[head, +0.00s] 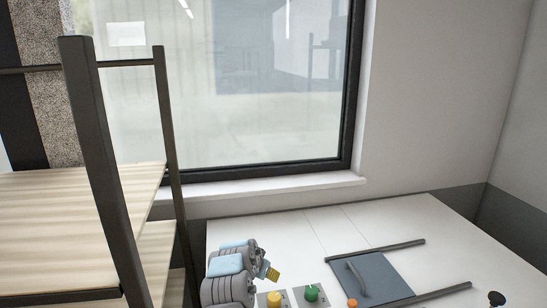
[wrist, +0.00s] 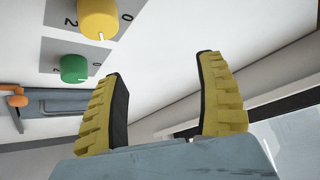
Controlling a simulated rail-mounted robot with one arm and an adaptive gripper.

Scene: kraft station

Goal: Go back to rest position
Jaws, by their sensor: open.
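My gripper (wrist: 160,68) shows in the wrist view with its two ribbed yellow fingers spread apart and nothing between them. In the head view my gripper (head: 269,273) is small, at the lower middle, at the end of my grey and light-blue arm. It is close to a yellow knob (head: 274,299) and a green knob (head: 311,293) on the white worktop. In the wrist view the yellow knob (wrist: 98,18) and the green knob (wrist: 74,69) sit on grey plates, left of the fingers and apart from them.
A blue-grey panel (head: 372,278) with a handle lies between two dark rails on the white worktop (head: 300,240). An orange knob (head: 351,303) and a dark knob (head: 496,299) are near the front. A wooden shelf rack (head: 70,200) stands left. A window (head: 230,90) is behind.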

